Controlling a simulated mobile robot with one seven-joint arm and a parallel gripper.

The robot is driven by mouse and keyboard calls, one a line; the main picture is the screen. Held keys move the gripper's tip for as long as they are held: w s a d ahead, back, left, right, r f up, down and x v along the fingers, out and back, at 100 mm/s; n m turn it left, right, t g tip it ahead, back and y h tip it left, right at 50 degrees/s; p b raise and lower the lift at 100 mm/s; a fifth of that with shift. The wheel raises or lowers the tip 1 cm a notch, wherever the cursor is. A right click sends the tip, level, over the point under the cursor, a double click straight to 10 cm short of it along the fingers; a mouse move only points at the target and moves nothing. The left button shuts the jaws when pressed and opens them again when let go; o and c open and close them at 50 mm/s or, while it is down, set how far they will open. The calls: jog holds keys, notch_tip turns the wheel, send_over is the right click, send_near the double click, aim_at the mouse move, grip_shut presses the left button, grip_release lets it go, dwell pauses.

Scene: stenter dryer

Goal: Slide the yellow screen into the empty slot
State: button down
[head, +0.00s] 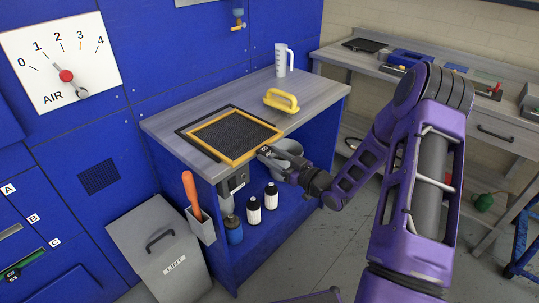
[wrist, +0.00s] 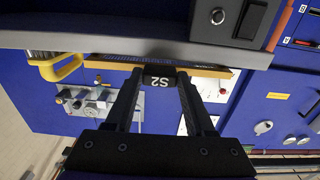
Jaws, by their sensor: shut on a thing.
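The yellow screen (head: 237,134) has a yellow frame and dark mesh. It lies on the grey bench top, over a black frame or outline. It appears edge-on in the wrist view (wrist: 110,58). My gripper (head: 266,152) is shut on its black handle, marked S2, at the front right edge; the jaws (wrist: 160,82) show on both sides of that handle. At the far left of the head view is a blue panel with slots lettered A, B and C. A green-edged piece (head: 34,258) sits in a lower slot; a pale slot strip (head: 10,232) shows above it. I cannot tell which slot is empty.
A yellow-handled tool (head: 281,100) and a white jug (head: 283,60) stand on the bench (head: 312,92). A grey lint bin (head: 165,250) and an orange-handled tool in a holder (head: 192,190) are between bench and slots. An air gauge (head: 62,62) is on the wall.

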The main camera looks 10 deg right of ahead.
jog(key=shift+v, duration=1)
jog(key=shift+s+d, duration=0.15)
jog(key=shift+s, duration=0.05)
jog(key=shift+c, duration=0.9)
grip_release()
jog(key=shift+s+d, duration=0.1)
jog(key=v, duration=1.7)
